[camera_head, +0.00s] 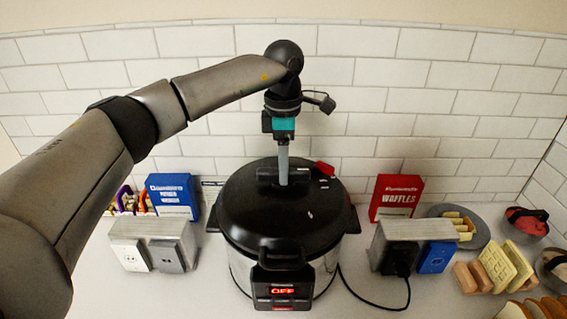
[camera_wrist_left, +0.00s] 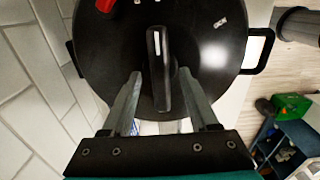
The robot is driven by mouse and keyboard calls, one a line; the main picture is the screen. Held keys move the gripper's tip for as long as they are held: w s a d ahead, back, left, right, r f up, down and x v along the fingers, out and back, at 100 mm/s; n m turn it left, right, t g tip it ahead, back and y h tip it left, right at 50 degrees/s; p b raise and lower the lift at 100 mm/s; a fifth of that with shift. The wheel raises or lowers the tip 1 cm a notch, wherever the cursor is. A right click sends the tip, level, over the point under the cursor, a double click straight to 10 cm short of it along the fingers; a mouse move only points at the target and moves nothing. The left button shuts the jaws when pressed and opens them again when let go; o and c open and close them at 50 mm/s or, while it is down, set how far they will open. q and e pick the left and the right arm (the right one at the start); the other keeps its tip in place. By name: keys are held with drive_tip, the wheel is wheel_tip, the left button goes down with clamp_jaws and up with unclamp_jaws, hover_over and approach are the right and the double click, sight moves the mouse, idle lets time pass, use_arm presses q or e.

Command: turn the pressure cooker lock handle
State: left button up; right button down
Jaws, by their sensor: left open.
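The pressure cooker (camera_head: 325,272) stands on the counter, with a black round lid (camera_head: 245,215) and a steel body. Its black lock handle (camera_head: 298,174) is a bar on top of the lid, lying roughly left to right in the head view. In the left wrist view the handle (camera_wrist_left: 157,50) runs up the picture. My left gripper (camera_head: 284,183) points down from above at the handle. In the left wrist view my left gripper (camera_wrist_left: 160,76) is open, one finger on each side of the handle, with gaps visible. My right gripper is not in view.
A red tab (camera_head: 325,169) sits at the lid's back right. Grey outlet boxes (camera_head: 152,227) (camera_head: 398,229) flank the cooker, with a blue box (camera_head: 173,196) and a red waffles box (camera_head: 396,197) behind. A black cord lies right. Bread and plates fill the far right. Tiled wall behind.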

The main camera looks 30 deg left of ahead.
use_arm(q)
wheel_tip(320, 180, up, 15)
drive_tip(key=shift+r+b, duration=0.15)
drive_tip(key=shift+b, duration=0.2)
idle(0.7)
